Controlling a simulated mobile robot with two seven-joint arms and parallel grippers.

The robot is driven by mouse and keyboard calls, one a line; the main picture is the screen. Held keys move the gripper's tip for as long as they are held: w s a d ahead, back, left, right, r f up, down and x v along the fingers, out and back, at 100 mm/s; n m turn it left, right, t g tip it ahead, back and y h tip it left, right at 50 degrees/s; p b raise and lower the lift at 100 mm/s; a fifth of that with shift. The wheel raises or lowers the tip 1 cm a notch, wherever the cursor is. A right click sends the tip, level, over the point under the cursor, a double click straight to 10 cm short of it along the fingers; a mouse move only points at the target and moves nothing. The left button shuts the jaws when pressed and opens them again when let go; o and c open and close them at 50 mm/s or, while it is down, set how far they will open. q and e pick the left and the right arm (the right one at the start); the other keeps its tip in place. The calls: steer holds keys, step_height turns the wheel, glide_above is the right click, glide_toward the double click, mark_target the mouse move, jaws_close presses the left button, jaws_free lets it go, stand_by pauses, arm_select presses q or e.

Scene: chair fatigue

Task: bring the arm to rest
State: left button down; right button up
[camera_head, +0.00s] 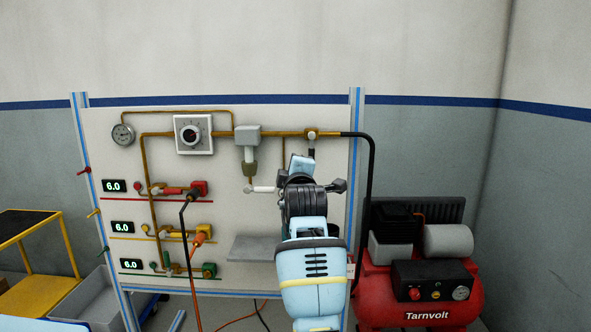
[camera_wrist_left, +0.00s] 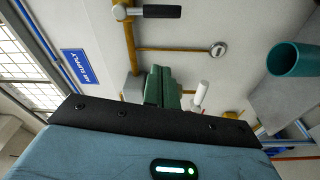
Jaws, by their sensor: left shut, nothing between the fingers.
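My left arm (camera_head: 313,275) reaches up in front of the air panel (camera_head: 130,140). Its wrist end (camera_head: 302,165) is near the upper pipe and valve, with the fingers hidden in this view. In the left wrist view, my left gripper's green fingers (camera_wrist_left: 162,80) are shut together and empty. A black-handled valve (camera_wrist_left: 160,11) on an ochre pipe lies beyond the fingertips, and a white cylinder (camera_wrist_left: 201,93) lies to their right. I cannot tell whether the fingers touch anything. My right gripper is in neither view.
A red compressor (camera_head: 425,290) stands right of the panel, with a black hose (camera_head: 370,190) hanging down. A grey shelf (camera_head: 255,246) juts from the panel. A black-and-orange cable (camera_head: 190,250) hangs at the left. A yellow cart (camera_head: 40,265) stands far left. A teal cup (camera_wrist_left: 292,59) shows right.

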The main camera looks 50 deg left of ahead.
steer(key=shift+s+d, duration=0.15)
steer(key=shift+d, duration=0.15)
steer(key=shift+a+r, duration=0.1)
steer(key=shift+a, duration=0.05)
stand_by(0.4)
